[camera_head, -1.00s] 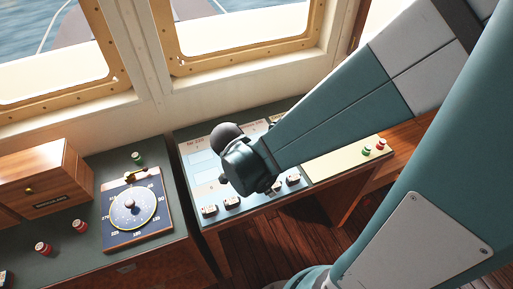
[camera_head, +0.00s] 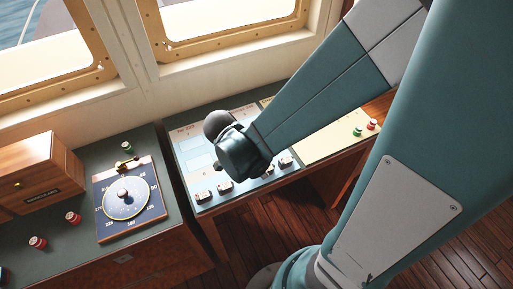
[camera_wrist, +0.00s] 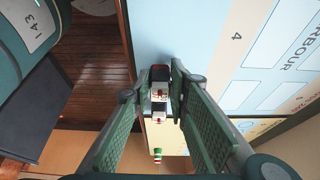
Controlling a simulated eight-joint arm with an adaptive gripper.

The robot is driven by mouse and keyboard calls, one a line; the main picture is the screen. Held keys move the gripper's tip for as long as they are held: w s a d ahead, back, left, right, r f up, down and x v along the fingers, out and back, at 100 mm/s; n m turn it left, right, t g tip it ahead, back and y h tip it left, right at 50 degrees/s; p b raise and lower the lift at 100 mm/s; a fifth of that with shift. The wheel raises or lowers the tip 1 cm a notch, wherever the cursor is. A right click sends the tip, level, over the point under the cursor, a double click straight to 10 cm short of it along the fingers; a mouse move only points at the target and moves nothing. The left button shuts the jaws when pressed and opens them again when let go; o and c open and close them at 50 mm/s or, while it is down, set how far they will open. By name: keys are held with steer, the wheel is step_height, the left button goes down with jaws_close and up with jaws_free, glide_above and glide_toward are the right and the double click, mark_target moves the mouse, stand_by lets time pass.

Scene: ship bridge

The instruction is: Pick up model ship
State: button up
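Several small model ships, pale with dark parts, stand in a row along the front edge of the chart table; in the head view one is at the left end (camera_head: 202,196), one beside it (camera_head: 224,187) and another right of my wrist (camera_head: 285,162). My wrist covers part of the row, and my gripper's fingers are hidden there. In the wrist view my gripper (camera_wrist: 154,84) is open, its two green fingers apart. A red, white and dark model ship (camera_wrist: 160,75) shows in the gap between the fingertips, with another (camera_wrist: 159,112) below it. I see no finger contact.
Charts cover the tabletop (camera_head: 198,161). Red and green pieces (camera_head: 365,127) stand at its right end. The left console carries a round dial (camera_head: 125,198), red-and-white pieces (camera_head: 73,217) and a wooden box (camera_head: 38,172). Wooden floor (camera_head: 290,215) lies in front.

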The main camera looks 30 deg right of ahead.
steer(key=shift+c, duration=0.8)
steer(key=shift+r, duration=0.1)
step_height(320, 180, up, 10)
steer(key=p, duration=0.2)
stand_by(1.4)
